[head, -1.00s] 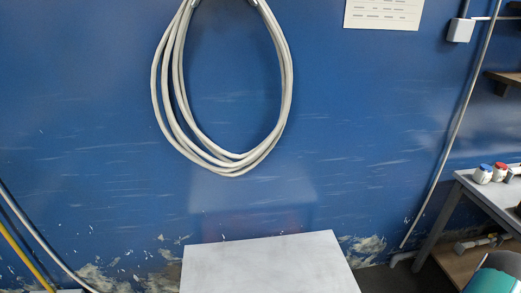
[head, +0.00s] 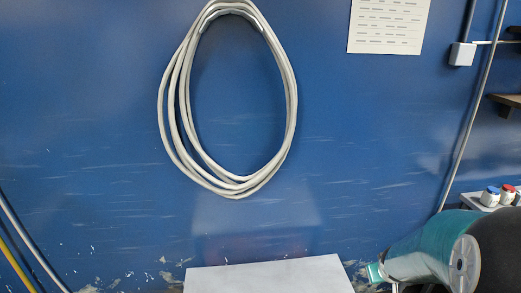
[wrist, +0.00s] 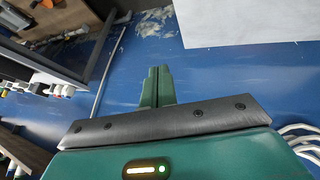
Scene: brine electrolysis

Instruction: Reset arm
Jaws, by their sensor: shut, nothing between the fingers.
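My gripper (wrist: 156,88) shows in the wrist view as two green fingers side by side, shut with nothing held between them. Beyond the fingertips is the scuffed blue wall. In the head view my teal arm reaches in at the lower right, in front of the wall and partly over the side table. The fingers cannot be made out clearly there.
A coiled pale cable (head: 290,110) hangs on the blue wall (head: 90,120). A white-topped surface (head: 265,275) stands at the bottom centre. Jars with red and blue lids (head: 491,196) stand at right. A paper sheet (head: 388,24) and grey conduit (head: 466,120) are on the wall.

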